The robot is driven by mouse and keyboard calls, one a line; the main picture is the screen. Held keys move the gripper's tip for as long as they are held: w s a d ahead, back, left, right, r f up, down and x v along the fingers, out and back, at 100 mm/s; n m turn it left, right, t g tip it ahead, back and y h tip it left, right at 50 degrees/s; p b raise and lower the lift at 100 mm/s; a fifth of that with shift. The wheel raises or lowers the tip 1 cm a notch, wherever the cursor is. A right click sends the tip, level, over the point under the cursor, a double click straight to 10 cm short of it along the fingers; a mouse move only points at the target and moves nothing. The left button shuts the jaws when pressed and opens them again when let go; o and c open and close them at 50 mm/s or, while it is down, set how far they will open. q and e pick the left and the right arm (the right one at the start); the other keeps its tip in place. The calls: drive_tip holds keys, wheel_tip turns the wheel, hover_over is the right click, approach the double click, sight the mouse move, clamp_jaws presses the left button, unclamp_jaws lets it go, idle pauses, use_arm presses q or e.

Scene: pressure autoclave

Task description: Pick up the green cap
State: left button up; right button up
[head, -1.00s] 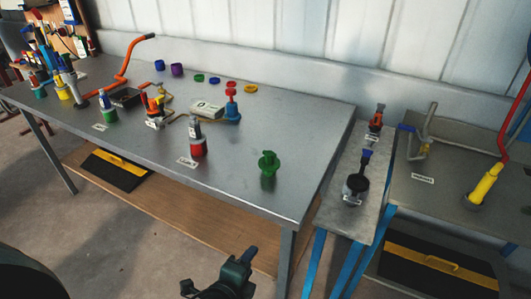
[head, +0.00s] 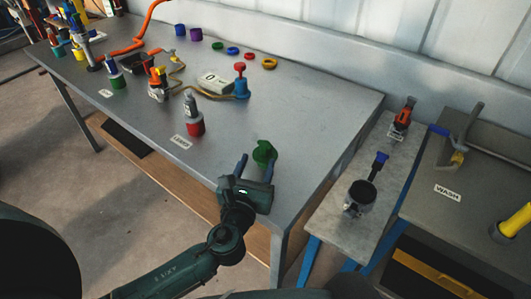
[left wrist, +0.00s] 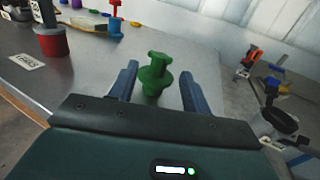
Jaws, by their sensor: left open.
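The green cap (head: 264,153) stands upright near the front right part of the grey table. It also shows in the left wrist view (left wrist: 156,76), with a wide flange and a knobbed top. My left gripper (head: 255,167) is open at the table's front edge, its fingers pointing at the cap. In the left wrist view my left gripper (left wrist: 163,85) has the cap between the lines of its two blue fingers, with gaps on both sides. Whether the fingertips reach past the cap is hard to tell. My right gripper is not in view.
A red container with a grey bottle (head: 194,126) stands left of the cap, behind a label. A blue container with a red top (head: 241,83) is farther back. A narrow side table (head: 335,200) with a dark pot (head: 360,199) is right. Table around the cap is clear.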

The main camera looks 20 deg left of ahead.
sight(266, 142)
use_arm(q)
drive_tip(key=w, duration=1)
drive_tip(key=shift+a+f, duration=0.15)
drive_tip(key=shift+f, duration=0.15)
drive_tip(key=shift+c, duration=0.6)
clamp_jaws()
